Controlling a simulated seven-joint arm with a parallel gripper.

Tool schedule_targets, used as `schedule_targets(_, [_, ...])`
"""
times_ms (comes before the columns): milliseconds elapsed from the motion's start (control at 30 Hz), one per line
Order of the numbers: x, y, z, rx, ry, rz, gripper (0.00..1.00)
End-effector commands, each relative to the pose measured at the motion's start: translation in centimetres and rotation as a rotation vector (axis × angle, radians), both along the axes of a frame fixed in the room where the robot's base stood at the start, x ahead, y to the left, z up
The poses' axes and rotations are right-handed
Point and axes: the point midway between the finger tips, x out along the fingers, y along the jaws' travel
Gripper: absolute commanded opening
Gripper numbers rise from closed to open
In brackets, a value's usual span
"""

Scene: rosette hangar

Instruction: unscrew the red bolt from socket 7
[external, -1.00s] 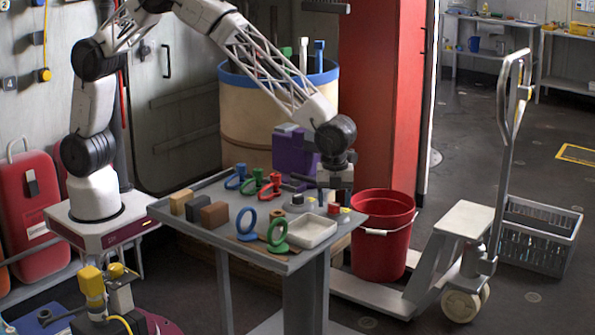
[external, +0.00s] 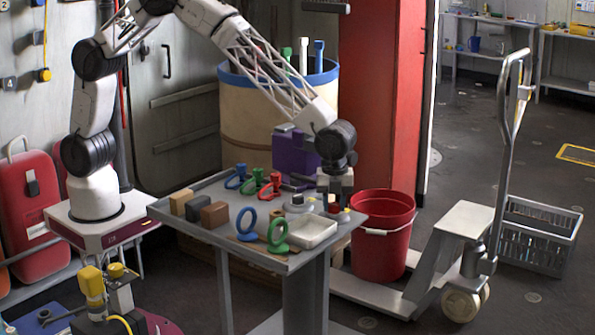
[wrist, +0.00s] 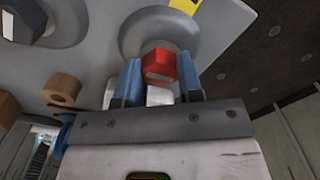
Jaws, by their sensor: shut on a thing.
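The red bolt (wrist: 158,66) has a six-sided head and sits at a grey round socket (wrist: 190,42) in the wrist view. My gripper (wrist: 159,80) has its two blue fingers on either side of the bolt head, shut on it. In the external view my gripper (external: 334,196) points down over the right end of the table, and the red bolt (external: 334,208) shows just below it. I cannot read any socket number, nor tell how far the bolt is screwed in.
The grey table (external: 185,215) also holds blocks, a white tray (external: 312,232), and blue, red and green ring-handled pieces. A purple block (external: 292,153) stands behind, close to my wrist. A yellow piece (wrist: 187,5) lies near the socket. A red bucket (external: 383,240) stands right of the table.

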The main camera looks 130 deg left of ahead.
Motion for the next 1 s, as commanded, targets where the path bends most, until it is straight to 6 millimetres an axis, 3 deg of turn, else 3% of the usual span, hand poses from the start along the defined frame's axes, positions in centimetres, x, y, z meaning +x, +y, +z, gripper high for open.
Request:
schedule_targets(33, [0.00, 0.00, 0.01, 0.000, 0.000, 0.000, 0.10])
schedule_targets(100, [0.01, 0.01, 0.03, 0.000, 0.000, 0.000, 0.00])
schedule_targets(367, [0.01, 0.00, 0.03, 0.000, 0.000, 0.065, 0.00])
schedule_targets(1000, [0.00, -0.01, 0.03, 0.000, 0.000, 0.557, 0.00])
